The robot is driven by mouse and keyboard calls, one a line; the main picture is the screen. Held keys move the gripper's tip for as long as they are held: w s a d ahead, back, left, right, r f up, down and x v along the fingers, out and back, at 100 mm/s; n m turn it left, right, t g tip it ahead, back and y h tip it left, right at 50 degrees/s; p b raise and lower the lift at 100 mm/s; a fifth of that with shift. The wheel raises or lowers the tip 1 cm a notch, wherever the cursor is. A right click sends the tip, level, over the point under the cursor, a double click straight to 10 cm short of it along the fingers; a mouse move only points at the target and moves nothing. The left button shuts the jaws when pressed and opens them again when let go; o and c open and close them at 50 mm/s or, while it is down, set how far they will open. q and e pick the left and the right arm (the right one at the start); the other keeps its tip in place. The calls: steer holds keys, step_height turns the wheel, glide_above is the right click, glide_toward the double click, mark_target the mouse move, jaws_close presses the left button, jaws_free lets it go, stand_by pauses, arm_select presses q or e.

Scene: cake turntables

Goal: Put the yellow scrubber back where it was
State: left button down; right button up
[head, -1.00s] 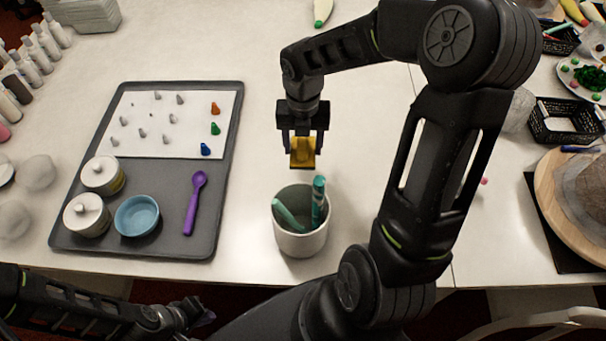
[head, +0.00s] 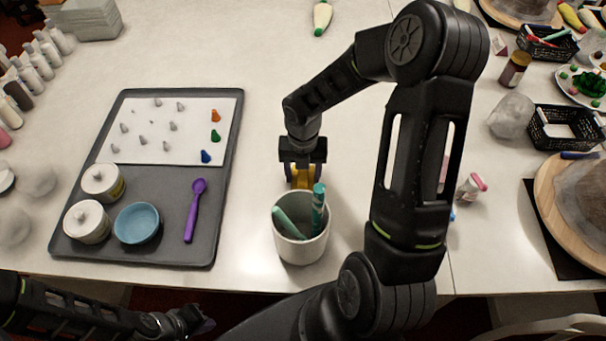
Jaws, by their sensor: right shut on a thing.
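My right gripper (head: 302,178) is shut on the yellow scrubber (head: 302,176). It points down, just behind the far rim of a light grey cup (head: 302,249). The scrubber's lower end is close to the rim; I cannot tell whether it is over the cup's mouth, behind it or touching it. The cup stands upright on the white table and holds two teal-green tools (head: 318,208) leaning inside. My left gripper (head: 195,322) is low at the bottom left, away from the cup, and its fingers are too dark to read.
A dark tray (head: 180,247) to the left holds a purple spoon (head: 194,212), a blue bowl (head: 137,223), two lidded white pots and a sheet with small blobs. Black baskets (head: 566,128) and a turntable (head: 575,205) stand at the right. The table behind the cup is clear.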

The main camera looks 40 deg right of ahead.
mark_target(304, 172)
steer(key=shift+f, duration=0.4)
steer(key=shift+f, duration=0.15)
steer(key=o, duration=1.2)
step_height(304, 172, up, 12)
steer(key=shift+r, duration=0.2)
steer(key=shift+s+f, duration=0.1)
